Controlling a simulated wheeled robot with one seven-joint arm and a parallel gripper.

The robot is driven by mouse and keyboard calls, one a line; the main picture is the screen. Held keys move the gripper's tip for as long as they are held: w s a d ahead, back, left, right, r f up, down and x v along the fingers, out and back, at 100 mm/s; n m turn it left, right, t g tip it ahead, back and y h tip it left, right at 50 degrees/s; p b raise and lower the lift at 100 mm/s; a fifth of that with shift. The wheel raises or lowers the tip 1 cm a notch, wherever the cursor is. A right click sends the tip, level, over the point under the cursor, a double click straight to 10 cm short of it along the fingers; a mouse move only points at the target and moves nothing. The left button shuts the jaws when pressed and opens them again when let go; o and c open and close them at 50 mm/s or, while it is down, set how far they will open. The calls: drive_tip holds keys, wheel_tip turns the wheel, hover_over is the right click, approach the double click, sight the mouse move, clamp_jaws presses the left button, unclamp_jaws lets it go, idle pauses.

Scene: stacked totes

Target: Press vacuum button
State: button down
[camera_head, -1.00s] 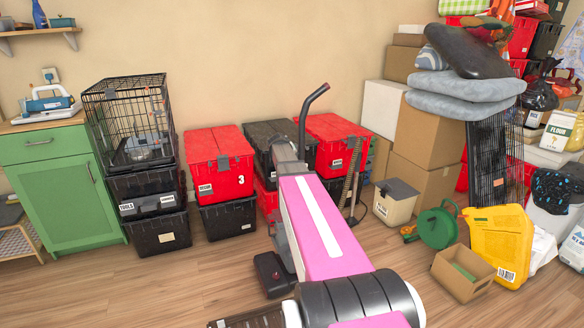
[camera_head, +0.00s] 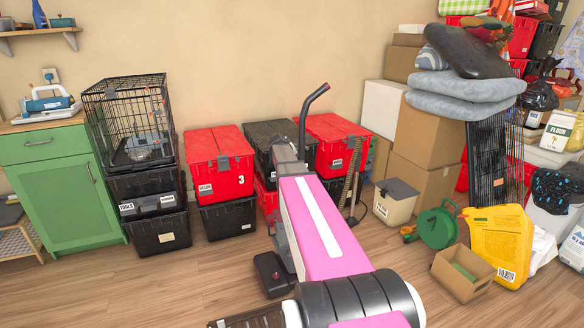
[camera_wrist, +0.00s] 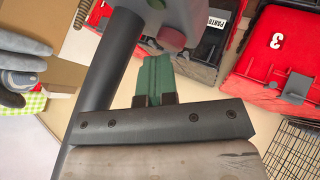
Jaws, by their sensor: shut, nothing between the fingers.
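The vacuum stands upright by the stacked totes, mostly behind my pink arm. Its dark curved handle (camera_head: 305,120) with a red tip rises above the arm, and its black and red floor head (camera_head: 271,272) rests on the floor. In the wrist view its dark tube (camera_wrist: 103,92) runs diagonally, left of my gripper. A mauve-grey part of the vacuum (camera_wrist: 172,38) with red on it is at the top centre. My gripper (camera_wrist: 155,62) is shut and empty, its green fingertips pointing at that part. I cannot tell whether they touch it. In the head view my arm hides my gripper.
Red and black totes (camera_head: 219,165) stand along the wall behind. A wire cage (camera_head: 127,120) sits on black totes at the left. A yellow jug (camera_head: 497,240), a green reel (camera_head: 438,230) and an open carton (camera_head: 462,285) are on the floor at the right.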

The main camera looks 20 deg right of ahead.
drive_tip(key=shift+r, duration=0.2)
drive_tip(key=shift+r, duration=3)
